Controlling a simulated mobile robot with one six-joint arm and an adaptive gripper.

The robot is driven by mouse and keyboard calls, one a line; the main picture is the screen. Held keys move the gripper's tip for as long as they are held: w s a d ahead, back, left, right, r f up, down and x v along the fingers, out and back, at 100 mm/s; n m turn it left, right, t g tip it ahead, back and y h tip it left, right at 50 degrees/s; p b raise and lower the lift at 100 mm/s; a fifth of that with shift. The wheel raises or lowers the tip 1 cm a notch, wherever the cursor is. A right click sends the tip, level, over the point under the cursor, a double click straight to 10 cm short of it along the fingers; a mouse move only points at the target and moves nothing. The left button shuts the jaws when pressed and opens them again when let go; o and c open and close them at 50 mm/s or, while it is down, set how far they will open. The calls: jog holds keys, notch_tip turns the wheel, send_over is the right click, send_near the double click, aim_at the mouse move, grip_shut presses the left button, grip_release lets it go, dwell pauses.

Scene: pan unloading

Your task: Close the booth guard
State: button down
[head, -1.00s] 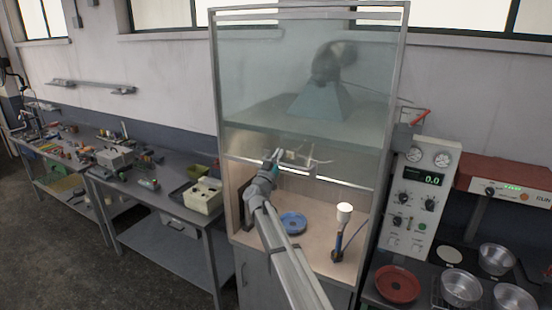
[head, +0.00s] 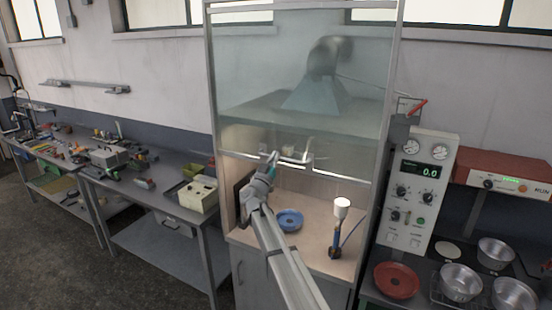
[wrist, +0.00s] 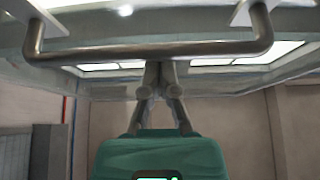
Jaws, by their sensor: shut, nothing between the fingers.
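The booth guard (head: 300,85) is a clear, framed sliding panel. It is raised, and the lower front of the booth is open beneath it. Its bar handle (head: 296,160) is at the panel's lower edge. In the wrist view, the handle (wrist: 150,50) runs across the upper part on two brackets. My gripper (head: 271,157) is at the handle's left part in the head view. In the wrist view, my gripper (wrist: 157,72) has its fingers together and empty, with the tips just below the bar. I cannot tell whether they touch it.
Inside the booth are a blue round dish (head: 289,220) and a blue-handled tool with a white cup (head: 341,210). A control panel (head: 420,192) and metal pans (head: 461,282) stand to the right. A workbench (head: 135,190) is to the left.

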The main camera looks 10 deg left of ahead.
notch_tip(320, 180, down, 48)
jog(key=b, duration=4.8)
jog(key=shift+r+p, duration=0.3)
jog(key=s+a+f+b, duration=0.1)
jog(key=s+a, duration=0.2)
jog(key=s, duration=0.6)
jog(key=shift+f, duration=0.25)
jog(key=shift+a, duration=0.1)
jog(key=shift+y, duration=0.4)
